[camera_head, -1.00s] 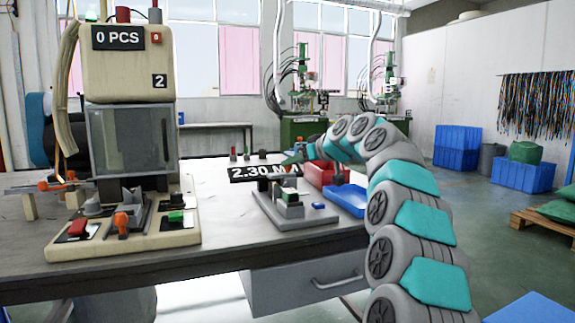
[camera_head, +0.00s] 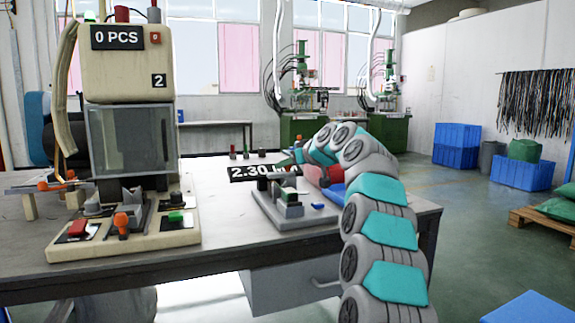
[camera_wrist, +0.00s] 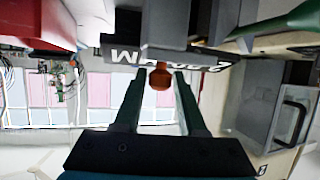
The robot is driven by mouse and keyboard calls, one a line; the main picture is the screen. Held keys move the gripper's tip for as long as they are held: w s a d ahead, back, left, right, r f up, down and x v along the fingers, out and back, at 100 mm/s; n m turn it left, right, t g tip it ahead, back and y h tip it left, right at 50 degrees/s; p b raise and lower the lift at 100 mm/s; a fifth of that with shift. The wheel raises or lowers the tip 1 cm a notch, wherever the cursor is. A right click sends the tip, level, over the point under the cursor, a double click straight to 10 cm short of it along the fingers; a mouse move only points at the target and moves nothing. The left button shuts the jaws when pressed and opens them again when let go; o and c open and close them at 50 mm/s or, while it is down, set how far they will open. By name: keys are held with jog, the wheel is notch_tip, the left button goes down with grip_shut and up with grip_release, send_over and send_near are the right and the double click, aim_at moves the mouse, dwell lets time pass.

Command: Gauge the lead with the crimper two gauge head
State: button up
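In the wrist view the same sign (camera_wrist: 200,62) appears upside down. My gripper (camera_wrist: 160,74) has its two dark green fingers apart. An orange-red rounded knob (camera_wrist: 161,78) sits between the fingertips, with narrow gaps on both sides. I cannot tell whether it belongs to the gauge. In the head view my arm hides most of my gripper. I cannot make out the lead for certain.
A crimping press (camera_head: 130,60) marked 2, showing 0 PCS, stands on the left of the bench (camera_head: 225,240). A red bin (camera_head: 318,174) lies behind my arm. A small blue block (camera_head: 318,206) sits on the gauge base. Blue crates (camera_head: 455,157) stand on the floor at right.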

grip_shut()
dwell(1.0)
